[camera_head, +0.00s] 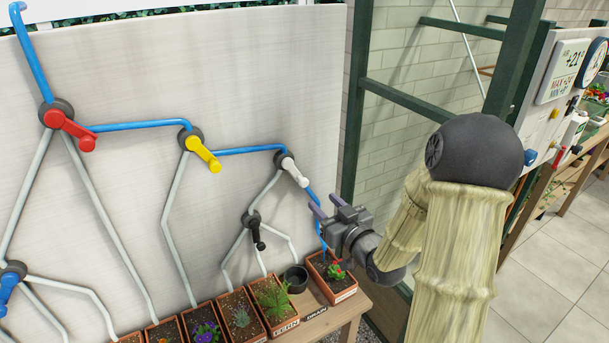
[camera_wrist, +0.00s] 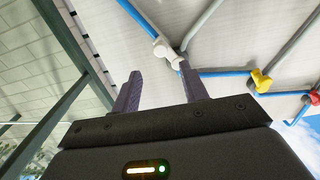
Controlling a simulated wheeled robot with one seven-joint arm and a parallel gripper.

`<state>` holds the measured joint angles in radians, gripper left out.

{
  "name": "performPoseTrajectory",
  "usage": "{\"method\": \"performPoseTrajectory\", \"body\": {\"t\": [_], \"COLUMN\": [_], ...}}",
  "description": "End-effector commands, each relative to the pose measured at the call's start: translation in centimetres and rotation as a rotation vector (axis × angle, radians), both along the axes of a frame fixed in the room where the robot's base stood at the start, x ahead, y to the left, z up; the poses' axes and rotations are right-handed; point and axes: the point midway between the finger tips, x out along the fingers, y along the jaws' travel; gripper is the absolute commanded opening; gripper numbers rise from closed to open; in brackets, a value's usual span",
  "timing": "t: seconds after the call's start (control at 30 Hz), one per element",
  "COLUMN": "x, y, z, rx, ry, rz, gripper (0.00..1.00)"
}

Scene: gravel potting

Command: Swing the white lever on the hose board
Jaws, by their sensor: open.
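The white lever (camera_head: 294,173) is on the hose board (camera_head: 120,193), at a dark round valve, and slants down to the right in the head view. A blue pipe reaches this valve from the left and another blue pipe runs down from it. My gripper (camera_head: 317,203) is open and empty, just below and to the right of the lever. In the wrist view the white lever (camera_wrist: 165,49) shows beyond my two fingers (camera_wrist: 160,88), close to the right one. I cannot tell whether that finger touches it.
The board also carries a red lever (camera_head: 70,129), a yellow lever (camera_head: 206,158), a black lever (camera_head: 257,236) and a blue lever (camera_head: 8,290). Potted plants (camera_head: 272,300) and a dark drain cup (camera_head: 295,278) stand below. A green metal frame (camera_head: 357,110) rises right of the board.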

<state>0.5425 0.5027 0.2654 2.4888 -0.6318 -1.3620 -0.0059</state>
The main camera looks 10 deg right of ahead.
Motion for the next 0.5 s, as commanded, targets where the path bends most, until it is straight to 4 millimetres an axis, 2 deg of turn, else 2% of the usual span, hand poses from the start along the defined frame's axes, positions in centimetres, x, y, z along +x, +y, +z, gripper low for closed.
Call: {"method": "performPoseTrajectory", "body": {"t": [0.1, 0.5], "x": [2.1, 8.6], "y": [0.9, 2.9], "z": [0.1, 0.1], "rx": [0.002, 0.003], "ry": [-0.002, -0.001], "rz": [0.005, 0.002], "gripper": [0.44, 0.44]}}
